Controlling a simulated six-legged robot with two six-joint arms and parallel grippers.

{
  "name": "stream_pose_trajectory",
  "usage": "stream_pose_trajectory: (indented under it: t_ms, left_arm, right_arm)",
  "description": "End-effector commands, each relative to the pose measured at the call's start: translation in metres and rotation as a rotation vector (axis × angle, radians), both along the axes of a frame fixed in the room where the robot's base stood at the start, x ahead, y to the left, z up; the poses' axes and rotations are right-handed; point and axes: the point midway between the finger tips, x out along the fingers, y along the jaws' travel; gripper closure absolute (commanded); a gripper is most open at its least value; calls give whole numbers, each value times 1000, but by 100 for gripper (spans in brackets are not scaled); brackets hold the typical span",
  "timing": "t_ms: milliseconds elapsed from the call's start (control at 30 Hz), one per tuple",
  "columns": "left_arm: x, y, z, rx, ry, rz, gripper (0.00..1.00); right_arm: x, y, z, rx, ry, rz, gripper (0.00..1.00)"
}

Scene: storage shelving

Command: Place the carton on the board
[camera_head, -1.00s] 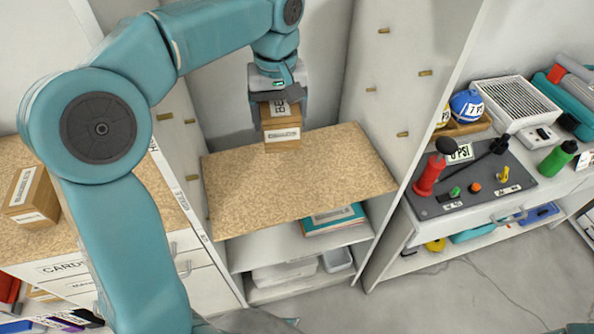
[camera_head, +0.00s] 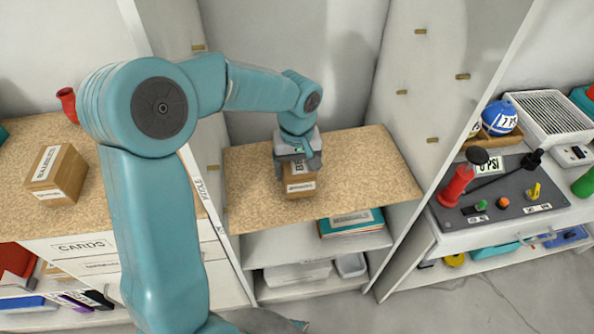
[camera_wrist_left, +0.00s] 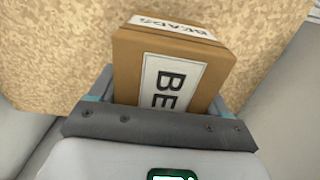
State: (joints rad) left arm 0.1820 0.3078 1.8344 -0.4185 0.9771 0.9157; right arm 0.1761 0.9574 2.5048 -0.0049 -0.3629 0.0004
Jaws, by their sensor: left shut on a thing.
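The carton (camera_head: 300,187) is a small brown box with white labels. It is at the chipboard board (camera_head: 350,165), the shelf board between two white uprights. My left gripper (camera_head: 298,165) is shut on the carton from above and behind. In the left wrist view the carton (camera_wrist_left: 172,72) sits between the fingers, its "BE..." label facing the camera, with the board (camera_wrist_left: 60,50) behind it. The carton's underside is hidden, so I cannot tell for sure whether it touches the board. My right gripper is not in view.
Another brown carton (camera_head: 56,175) stands on the left counter. A white upright (camera_head: 425,110) bounds the board on the right, with a control panel (camera_head: 490,195) beyond it. Books (camera_head: 350,222) lie on the shelf below. The board is bare around the held carton.

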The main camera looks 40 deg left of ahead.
Motion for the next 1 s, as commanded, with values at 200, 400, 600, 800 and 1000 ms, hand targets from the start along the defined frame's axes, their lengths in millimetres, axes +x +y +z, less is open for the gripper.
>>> stream_pose_trajectory:
  t_ms: [200, 400, 600, 800, 1000]
  left_arm:
    - [0, 1, -15, 0, -1, 0, 57]
    - [0, 1, -16, 0, -1, 0, 57]
    - [0, 0, -18, 0, 0, 0, 0]
    - [0, 1, -17, 0, 0, 0, 0]
    - [2, 0, 6, 1, -6, 0, 0]
  right_arm:
    - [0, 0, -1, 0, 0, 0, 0]
    - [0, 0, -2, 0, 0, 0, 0]
    - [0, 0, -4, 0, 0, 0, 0]
    - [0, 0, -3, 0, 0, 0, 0]
    - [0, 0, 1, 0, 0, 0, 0]
